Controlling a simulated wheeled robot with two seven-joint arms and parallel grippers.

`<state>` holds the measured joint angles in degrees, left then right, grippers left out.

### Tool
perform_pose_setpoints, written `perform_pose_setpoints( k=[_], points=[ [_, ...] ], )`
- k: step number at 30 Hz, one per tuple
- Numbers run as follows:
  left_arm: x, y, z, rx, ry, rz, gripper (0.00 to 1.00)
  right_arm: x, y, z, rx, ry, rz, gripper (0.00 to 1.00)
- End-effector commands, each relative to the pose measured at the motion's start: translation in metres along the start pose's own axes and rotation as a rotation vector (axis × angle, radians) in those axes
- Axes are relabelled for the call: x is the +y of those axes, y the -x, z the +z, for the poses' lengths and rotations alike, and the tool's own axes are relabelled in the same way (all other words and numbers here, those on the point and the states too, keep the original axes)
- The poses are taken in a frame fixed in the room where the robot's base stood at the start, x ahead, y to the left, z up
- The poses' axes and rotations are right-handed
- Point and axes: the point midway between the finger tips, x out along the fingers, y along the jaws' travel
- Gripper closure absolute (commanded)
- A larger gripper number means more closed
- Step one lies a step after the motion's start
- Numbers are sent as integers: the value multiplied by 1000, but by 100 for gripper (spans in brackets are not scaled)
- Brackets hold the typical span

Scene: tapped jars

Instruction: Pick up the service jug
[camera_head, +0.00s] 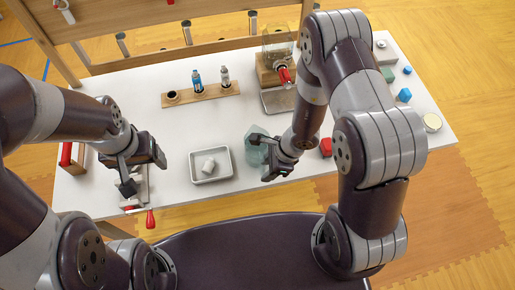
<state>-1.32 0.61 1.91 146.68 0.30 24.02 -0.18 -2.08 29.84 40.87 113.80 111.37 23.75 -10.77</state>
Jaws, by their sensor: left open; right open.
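The service jug looks to be the translucent teal-grey vessel (254,150) on the white table, right of the small tray. My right gripper (262,158) is open at the jug's right side, with its fingers reaching over or around it. The gripper partly hides the jug, and I cannot tell whether they touch. My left gripper (146,173) is open and empty above the table's left part, near a red-handled clamp-like device (137,200). A glass jar (277,40) with a red tap (285,75) stands on a wooden stand at the back.
A wooden rack (205,94) with small bottles stands behind. A metal drip tray (277,101) lies below the tap. A red block (326,147) sits right of my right gripper. Blue pieces (404,95) lie at the right edge.

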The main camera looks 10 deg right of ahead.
Motion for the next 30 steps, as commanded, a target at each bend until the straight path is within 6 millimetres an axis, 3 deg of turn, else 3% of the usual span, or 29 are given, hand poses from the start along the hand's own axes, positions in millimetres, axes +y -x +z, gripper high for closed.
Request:
perform_pose_setpoints(
  k=[3, 9, 14, 30],
  points=[
    [0, 0, 0, 0, 0, 0, 26, 0, -12, 0, 0, 2, -1, 54],
    [0, 0, 0, 0, 0, 0, 26, -1, -13, 0, 0, 2, -2, 54],
    [0, 0, 0, 0, 0, 0, 26, -1, -13, 0, 0, 2, -2, 100],
    [0, 0, 0, 0, 0, 0, 26, -1, -12, 0, -1, 2, -2, 100]
  ],
)
